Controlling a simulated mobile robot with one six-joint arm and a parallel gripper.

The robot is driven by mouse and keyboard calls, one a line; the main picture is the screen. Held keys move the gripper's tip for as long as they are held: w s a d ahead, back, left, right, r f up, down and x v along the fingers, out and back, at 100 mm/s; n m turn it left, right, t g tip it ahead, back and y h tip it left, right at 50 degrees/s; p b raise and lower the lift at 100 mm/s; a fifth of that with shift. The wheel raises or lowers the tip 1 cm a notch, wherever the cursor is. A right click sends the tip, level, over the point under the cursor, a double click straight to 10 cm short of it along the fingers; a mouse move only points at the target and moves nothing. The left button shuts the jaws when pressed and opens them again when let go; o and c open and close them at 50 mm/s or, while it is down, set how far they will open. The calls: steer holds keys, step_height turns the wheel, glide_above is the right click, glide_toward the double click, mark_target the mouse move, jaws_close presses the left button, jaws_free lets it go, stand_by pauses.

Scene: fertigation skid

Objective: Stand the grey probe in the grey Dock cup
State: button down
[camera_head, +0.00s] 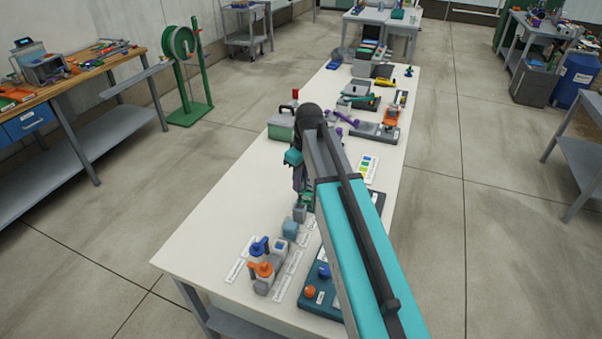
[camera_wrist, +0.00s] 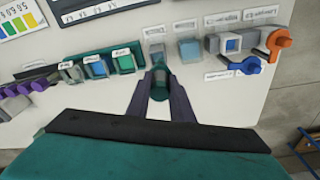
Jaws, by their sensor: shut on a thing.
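My gripper (camera_wrist: 161,84) is shut on a slim grey-green thing (camera_wrist: 160,75), which I take to be the grey probe. Its lower part is hidden between the fingers. In the wrist view a green rack left of the gripper bears labelled cups: a grey cup (camera_wrist: 70,72), a blue cup (camera_wrist: 96,68) and a green cup (camera_wrist: 124,62). I take the grey one to be the grey Dock cup; its label is too small to read. The gripper is to the right of it. In the head view my arm hides most of this rack.
Just beyond the gripper stand a small grey block (camera_wrist: 155,50) and a pale teal block (camera_wrist: 190,49). Farther right are a white-and-blue block (camera_wrist: 230,43), an orange valve (camera_wrist: 278,40) and a blue valve (camera_wrist: 246,65). Purple-handled items (camera_wrist: 18,98) lie left. The white table (camera_head: 215,215) has free room along its left side.

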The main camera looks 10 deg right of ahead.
mark_target(300, 197)
steer(key=shift+w+f+n, duration=0.1)
steer(key=shift+w+n, duration=0.3)
steer(key=shift+w, duration=0.1)
steer(key=shift+f, duration=0.2)
steer(key=shift+f+b, duration=1.95)
steer(key=shift+f, duration=2.15)
steer(key=c, duration=1.5)
jaws_free()
steer(key=shift+r, duration=0.1)
steer(key=shift+r+p, duration=2.1)
steer(key=shift+r, duration=1.3)
